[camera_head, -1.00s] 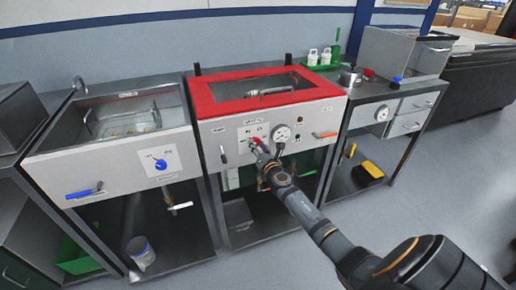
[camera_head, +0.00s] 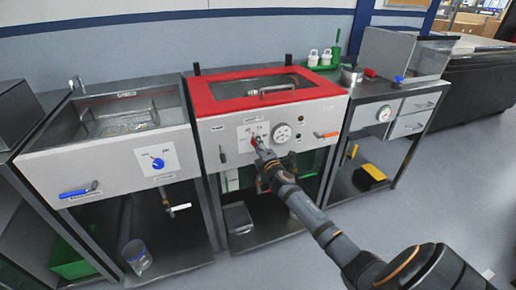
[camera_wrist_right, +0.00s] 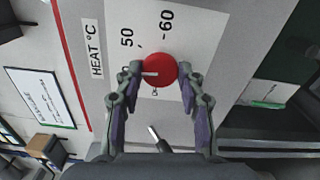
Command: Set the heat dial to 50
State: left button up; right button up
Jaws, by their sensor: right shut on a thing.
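The red heat dial (camera_wrist_right: 160,70) sits on a white scale plate (camera_wrist_right: 195,30) in the right wrist view. Its white pointer mark points left in that picture, toward a number partly hidden by a finger; the 50 is up and left of the dial. In the head view the dial's plate (camera_head: 243,133) is on the front panel of the red-topped unit. My right gripper (camera_wrist_right: 161,75) is shut on the dial, one finger on each side. In the head view this gripper (camera_head: 258,147) reaches the panel from the lower right. My left gripper is not in view.
A round gauge (camera_head: 281,133) is just right of the dial. An orange-red handle (camera_head: 327,134) is farther right on the panel. A sink unit with a blue dial (camera_head: 158,164) stands left, and a bench with another gauge (camera_head: 384,114) right. The floor in front is open.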

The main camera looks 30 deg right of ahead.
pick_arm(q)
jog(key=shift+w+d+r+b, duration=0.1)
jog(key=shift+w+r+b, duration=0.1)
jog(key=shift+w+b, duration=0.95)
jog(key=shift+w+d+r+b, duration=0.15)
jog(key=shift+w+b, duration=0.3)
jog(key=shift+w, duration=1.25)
pick_arm(e)
jog(key=shift+f+m, duration=0.1)
jog(key=shift+m, duration=3.6)
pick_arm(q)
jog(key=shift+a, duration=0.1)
pick_arm(e)
jog(key=o, duration=1.2)
jog(key=shift+c, duration=0.2)
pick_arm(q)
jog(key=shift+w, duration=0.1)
pick_arm(e)
jog(key=v, duration=1.2)
